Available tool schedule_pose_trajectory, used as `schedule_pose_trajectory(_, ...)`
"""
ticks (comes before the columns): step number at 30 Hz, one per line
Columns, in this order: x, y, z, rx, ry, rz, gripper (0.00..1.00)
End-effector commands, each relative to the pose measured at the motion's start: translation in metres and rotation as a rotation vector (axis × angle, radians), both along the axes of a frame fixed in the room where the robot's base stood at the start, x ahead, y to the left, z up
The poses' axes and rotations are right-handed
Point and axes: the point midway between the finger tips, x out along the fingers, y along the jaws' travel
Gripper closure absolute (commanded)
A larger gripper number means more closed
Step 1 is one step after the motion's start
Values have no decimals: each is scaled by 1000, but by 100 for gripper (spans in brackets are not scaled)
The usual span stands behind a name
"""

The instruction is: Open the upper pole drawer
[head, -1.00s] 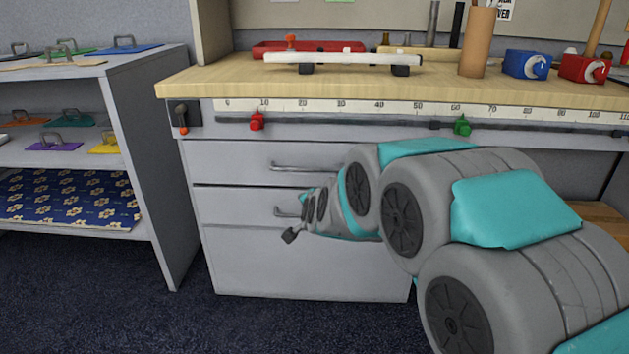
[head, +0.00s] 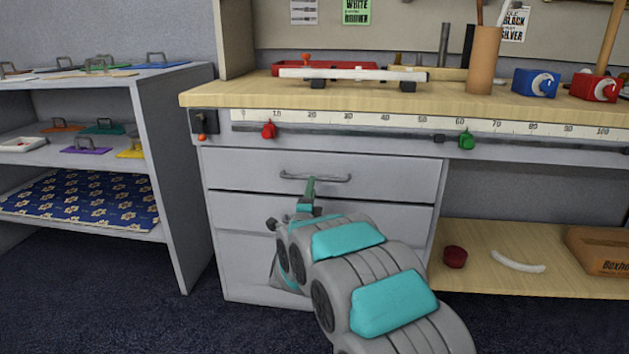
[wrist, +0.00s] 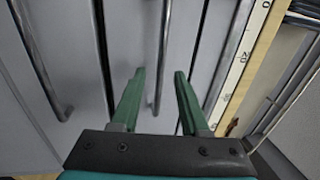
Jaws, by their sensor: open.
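The upper drawer (head: 240,173) is the top grey drawer under the bench and looks closed. Its metal bar handle (head: 332,179) is horizontal in the head view. My gripper (head: 308,183) is at this handle, with a green finger overlapping it in that view. In the wrist view the picture is turned, so the handle (wrist: 162,45) runs lengthwise. There my gripper (wrist: 160,73) is open, and the bar shows between its two green fingers. I cannot tell whether they touch it. My arm hides part of the lower drawers.
A lower drawer handle (wrist: 40,60) shows left in the wrist view. A grey shelf unit (head: 172,170) stands left. Floor in front is clear.

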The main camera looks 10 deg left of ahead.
Motion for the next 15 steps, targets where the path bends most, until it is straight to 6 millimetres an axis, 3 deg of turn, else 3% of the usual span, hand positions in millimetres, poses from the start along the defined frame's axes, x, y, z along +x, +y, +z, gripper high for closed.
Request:
schedule_pose_trajectory(7,33,-2,8,1,-2,-1,55)
schedule_pose_trajectory(15,49,-2,9,-2,1,1,55)
